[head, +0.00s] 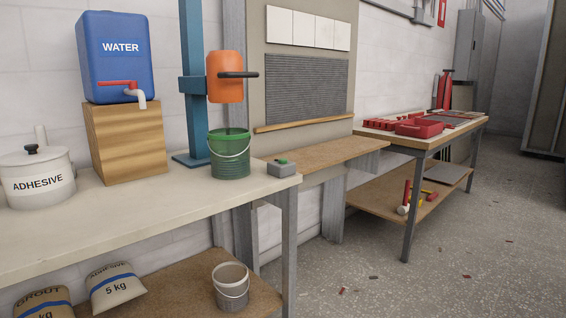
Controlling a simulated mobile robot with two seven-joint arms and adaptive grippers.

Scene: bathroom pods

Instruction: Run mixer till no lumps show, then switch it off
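The mixer (225,76) has an orange head with a black side handle, held on a blue upright stand (192,110) on the worktop. A green bucket (230,160) with a wire handle stands under it, and a thin shaft drops into the bucket. The bucket's contents are hidden from this angle, so I cannot tell whether lumps show. I cannot tell whether the mixer is turning. Neither of my grippers is in view.
A blue water tank (115,57) stands on a wooden block (124,140), left of the stand. A white adhesive tub (37,180) is at the far left. The worktop (130,212) is clear in front. A second bench (440,135) with red tools stands at right.

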